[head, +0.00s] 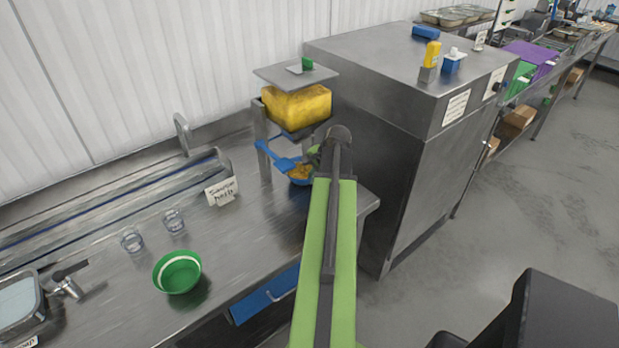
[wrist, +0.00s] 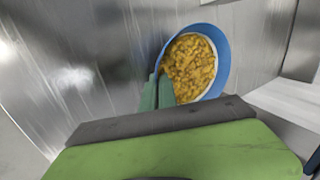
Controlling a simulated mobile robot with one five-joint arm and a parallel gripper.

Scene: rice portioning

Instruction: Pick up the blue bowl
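The blue bowl (wrist: 224,58) shows in the wrist view with yellow-brown food in it. In the head view the bowl (head: 299,182) is under the yellow-filled dispenser, partly hidden by my arm. My gripper (wrist: 158,92) is at the bowl's near left rim in the wrist view. Its two grey-green fingers are close together, one outside the rim and one inside, with the rim between them. My gripper is mostly hidden behind my arm in the head view. I cannot tell whether the bowl touches the surface below.
The dispenser (head: 297,104) stands on the steel counter (head: 245,235) beside a large steel cabinet (head: 405,110). A blue scoop-like handle (head: 270,154) is by the bowl. A green bowl (head: 178,272), two glasses (head: 174,220) and a small sign (head: 221,191) stand to the left.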

